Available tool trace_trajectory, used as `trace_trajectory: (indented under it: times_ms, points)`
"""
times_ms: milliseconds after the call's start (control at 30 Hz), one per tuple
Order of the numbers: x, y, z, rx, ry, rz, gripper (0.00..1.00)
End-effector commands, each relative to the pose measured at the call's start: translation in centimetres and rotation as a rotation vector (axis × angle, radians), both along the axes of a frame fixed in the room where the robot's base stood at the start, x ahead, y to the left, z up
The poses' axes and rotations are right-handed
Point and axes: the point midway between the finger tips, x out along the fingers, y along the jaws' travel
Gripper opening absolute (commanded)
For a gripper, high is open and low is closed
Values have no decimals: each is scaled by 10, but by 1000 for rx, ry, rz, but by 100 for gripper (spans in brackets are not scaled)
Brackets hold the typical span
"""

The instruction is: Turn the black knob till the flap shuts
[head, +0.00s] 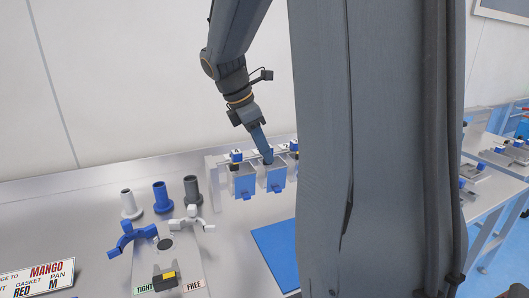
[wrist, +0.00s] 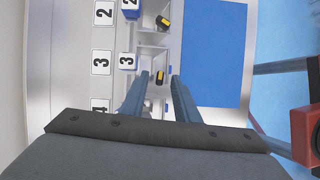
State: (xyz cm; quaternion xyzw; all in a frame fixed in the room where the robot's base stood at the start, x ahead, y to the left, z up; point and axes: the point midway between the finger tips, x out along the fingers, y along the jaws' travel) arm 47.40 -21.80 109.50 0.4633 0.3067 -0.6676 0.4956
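In the wrist view a small black knob with a yellow mark (wrist: 160,77) lies between my two fingertips, in the bay beside the block labelled 3. My gripper (wrist: 159,84) is open, with one finger on each side of this knob; I cannot tell how far above it they are. A second black and yellow knob (wrist: 163,23) shows in the bay further up. In the head view my gripper (head: 267,160) points down at the row of bays and hides the knob there. Blue flaps (head: 244,186) (head: 276,180) hang at the front of the bays.
A blue mat (head: 272,245) lies on the bench in front of the bays. White, blue and grey cylinders (head: 161,197) stand to the left. A fixture with blue and white handles and a black-yellow part (head: 170,277) is nearer. My column hides the bench to the right.

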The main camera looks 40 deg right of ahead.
Motion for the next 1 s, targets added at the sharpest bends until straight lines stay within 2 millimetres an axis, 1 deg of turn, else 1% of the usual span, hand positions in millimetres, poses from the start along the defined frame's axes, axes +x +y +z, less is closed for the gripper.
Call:
trace_trajectory:
  times_ms: [33, 133, 433, 467, 600, 633, 1000]
  points:
    - [-1, -2, -5, 1, 3, 0, 28]
    - [-1, -4, -12, 0, 2, 1, 28]
    - [-1, -3, -15, 1, 0, 4, 28]
    - [-1, -3, -15, 1, 0, 4, 27]
    - [-1, -3, -15, 1, 0, 3, 3]
    - [-1, -3, -15, 1, 0, 3, 0]
    - [0, -4, -14, 3, 0, -32, 0]
